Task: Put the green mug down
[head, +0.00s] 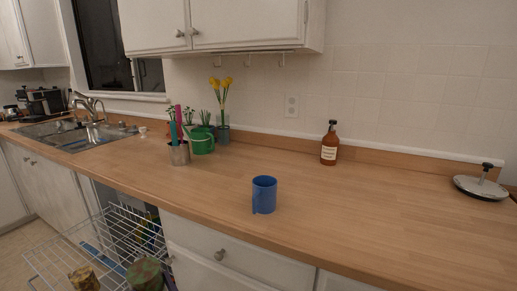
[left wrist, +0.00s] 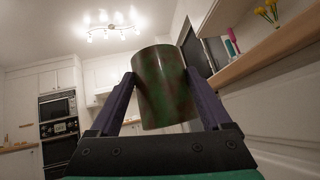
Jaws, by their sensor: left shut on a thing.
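In the left wrist view my left gripper (left wrist: 160,88) is shut on the green mug (left wrist: 162,85), a dark green cylinder with reddish-brown streaks. One finger lies along each side of it. No handle shows. The mug is in the air, beside and below the wooden counter edge at the right. In the head view a similar mottled green cylinder (head: 146,274) shows at the bottom edge, over the wire rack; I cannot tell for sure that it is the held mug. My right gripper is in neither view.
The wooden counter (head: 340,210) has wide free room around a blue mug (head: 264,195). A brown bottle (head: 329,147) and a metal lid (head: 481,187) stand right. A utensil cup (head: 179,154), green jug (head: 202,144) and plants stand at the back. A wire rack (head: 75,250) juts out below the counter.

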